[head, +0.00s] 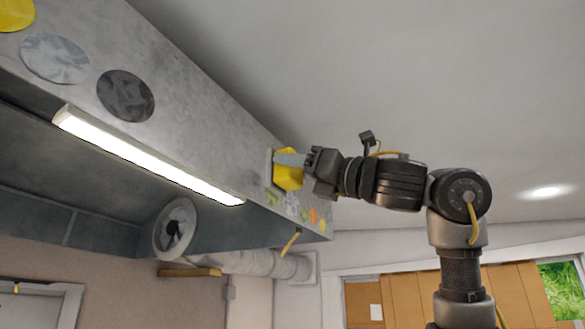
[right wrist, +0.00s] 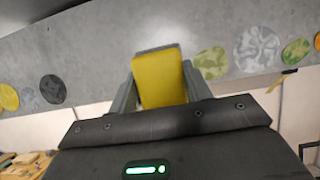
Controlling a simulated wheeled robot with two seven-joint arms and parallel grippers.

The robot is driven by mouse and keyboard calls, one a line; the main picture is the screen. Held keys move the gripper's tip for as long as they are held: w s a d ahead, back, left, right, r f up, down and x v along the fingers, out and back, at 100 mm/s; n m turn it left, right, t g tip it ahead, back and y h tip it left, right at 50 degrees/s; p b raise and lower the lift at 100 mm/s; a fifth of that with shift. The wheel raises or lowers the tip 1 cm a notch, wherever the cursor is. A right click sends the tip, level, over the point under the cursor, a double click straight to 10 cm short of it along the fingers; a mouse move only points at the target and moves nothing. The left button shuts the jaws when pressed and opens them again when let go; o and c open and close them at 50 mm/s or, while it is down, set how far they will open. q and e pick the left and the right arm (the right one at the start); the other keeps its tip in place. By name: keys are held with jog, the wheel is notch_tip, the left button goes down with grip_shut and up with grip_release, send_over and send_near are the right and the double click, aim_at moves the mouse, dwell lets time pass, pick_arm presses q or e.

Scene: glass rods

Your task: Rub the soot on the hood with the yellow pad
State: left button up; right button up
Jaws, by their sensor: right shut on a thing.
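The grey metal hood (head: 200,120) runs from upper left to the middle in the head view. A dark, blackish round patch (head: 125,95), which looks like the soot, lies on its front face; in the right wrist view a dark patch (right wrist: 52,88) shows at left. My right gripper (head: 283,163) is shut on the yellow pad (head: 289,175), near the hood's right part and well to the right of the dark patch. The pad (right wrist: 160,78) sits between both fingers; I cannot tell whether it touches the hood. My left gripper is not in view.
Other round patches mark the hood: yellow (head: 15,14), pale grey (head: 55,58) and several small green and orange ones at the right end. A lit tube lamp (head: 150,158) runs along its lower edge. A round fan (head: 176,228) and pipe are below.

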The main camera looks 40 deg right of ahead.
jog(key=s, duration=0.1)
jog(key=s+d, duration=0.1)
jog(key=s, duration=0.1)
dwell(0.4)
jog(key=shift+w+a, duration=0.1)
jog(key=shift+w, duration=0.05)
dwell(0.4)
